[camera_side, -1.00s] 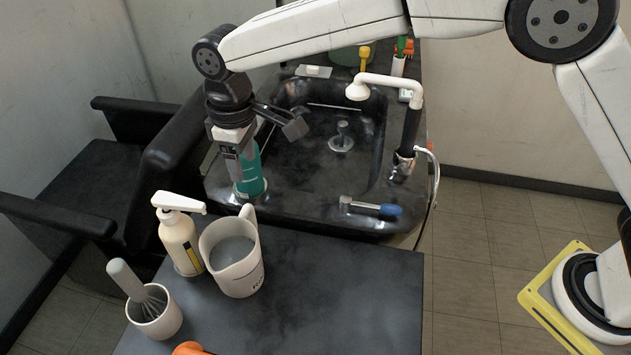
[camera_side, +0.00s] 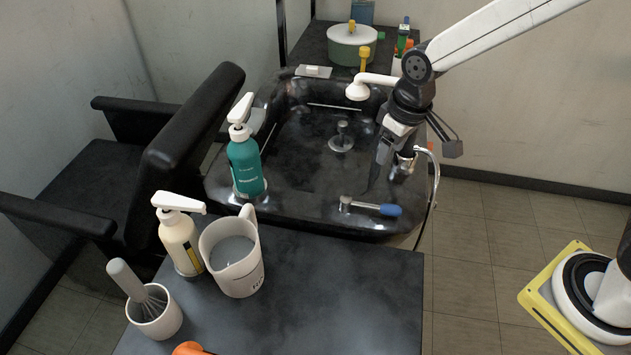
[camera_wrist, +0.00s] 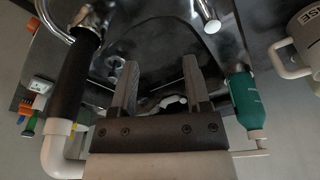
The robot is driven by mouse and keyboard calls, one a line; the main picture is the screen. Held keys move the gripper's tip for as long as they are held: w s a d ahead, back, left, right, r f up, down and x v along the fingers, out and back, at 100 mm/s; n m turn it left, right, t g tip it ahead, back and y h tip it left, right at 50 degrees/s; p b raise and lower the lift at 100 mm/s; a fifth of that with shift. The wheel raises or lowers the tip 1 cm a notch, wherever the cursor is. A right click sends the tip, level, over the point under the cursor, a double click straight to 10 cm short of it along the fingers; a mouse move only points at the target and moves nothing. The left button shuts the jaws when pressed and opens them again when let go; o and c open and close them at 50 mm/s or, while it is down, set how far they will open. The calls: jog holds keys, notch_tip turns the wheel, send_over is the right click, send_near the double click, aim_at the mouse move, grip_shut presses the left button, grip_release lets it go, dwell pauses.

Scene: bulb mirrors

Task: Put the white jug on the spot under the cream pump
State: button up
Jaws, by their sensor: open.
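The white jug (camera_side: 236,268) stands upright on the dark table, close beside the cream pump bottle (camera_side: 181,246), with grey contents inside. The cream pump's white nozzle (camera_side: 190,206) points right, and its tip is near the jug's left rim. I cannot see a marked spot; the jug may hide it. The jug also shows, cut off, at the upper right of the wrist view (camera_wrist: 305,40). My gripper (camera_side: 382,172) is over the right side of the basin by the tap, well away from the jug. Its fingers are apart and empty in the wrist view (camera_wrist: 160,82).
A teal pump bottle (camera_side: 245,168) stands at the basin's left edge. The white shower tap (camera_side: 375,82) is close to my gripper. A blue-tipped lever (camera_side: 388,210) lies at the basin's front. A whisk cup (camera_side: 155,318) stands left. The table right of the jug is clear.

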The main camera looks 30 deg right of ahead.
jog(key=s+d+f+m, duration=0.2)
jog(key=s+d, duration=0.5)
jog(key=s, duration=0.3)
jog(key=shift+d+f+m+t, duration=0.25)
jog(key=shift+f+m+t, duration=0.15)
